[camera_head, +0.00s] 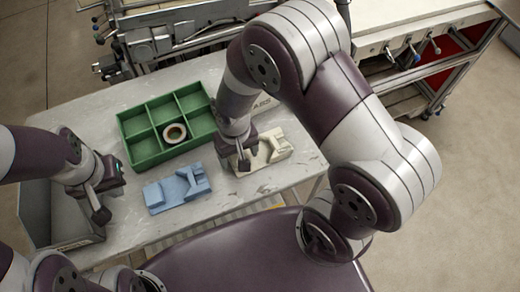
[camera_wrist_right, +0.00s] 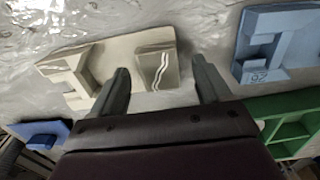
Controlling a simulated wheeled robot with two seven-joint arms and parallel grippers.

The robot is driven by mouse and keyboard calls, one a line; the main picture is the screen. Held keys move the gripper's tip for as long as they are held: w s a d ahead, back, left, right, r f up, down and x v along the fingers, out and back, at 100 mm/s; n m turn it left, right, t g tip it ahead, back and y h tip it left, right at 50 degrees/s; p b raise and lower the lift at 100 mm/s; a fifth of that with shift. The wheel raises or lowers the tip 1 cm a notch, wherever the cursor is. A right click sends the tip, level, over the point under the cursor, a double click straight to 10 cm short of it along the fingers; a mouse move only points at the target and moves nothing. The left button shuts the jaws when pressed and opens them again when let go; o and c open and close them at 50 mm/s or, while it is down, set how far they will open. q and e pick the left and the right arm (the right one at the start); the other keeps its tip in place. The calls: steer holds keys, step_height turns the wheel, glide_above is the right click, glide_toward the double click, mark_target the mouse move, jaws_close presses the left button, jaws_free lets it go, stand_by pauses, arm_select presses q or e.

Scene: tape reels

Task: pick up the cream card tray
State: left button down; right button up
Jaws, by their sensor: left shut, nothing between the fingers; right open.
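The cream card tray (camera_head: 272,150) lies on the worktable, right of the blue tray, partly hidden by my right gripper in the head view. My right gripper (camera_head: 243,163) is over its left end, pointing down. In the right wrist view the cream tray (camera_wrist_right: 90,62) shows its raised blocks, one with wavy marks. The right fingers (camera_wrist_right: 162,82) are open, with that marked block in view between them; I cannot tell whether they touch it. My left gripper (camera_head: 102,212) is shut and empty above the grey bin's right side.
A blue tray (camera_head: 170,194) of similar shape lies left of the cream one. A green divided box (camera_head: 143,155) behind holds a tape reel (camera_head: 175,133). A grey bin (camera_head: 37,213) stands at the left. A dark blue piece (camera_wrist_right: 40,131) shows in the wrist view.

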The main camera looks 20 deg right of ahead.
steer(key=shift+w+d+f, duration=0.1)
steer(key=shift+d+f, duration=0.1)
steer(key=shift+f, duration=0.4)
steer(key=shift+a, duration=0.15)
steer(key=shift+c, duration=1.2)
steer(key=c, duration=1)
steer(key=shift+r, duration=0.1)
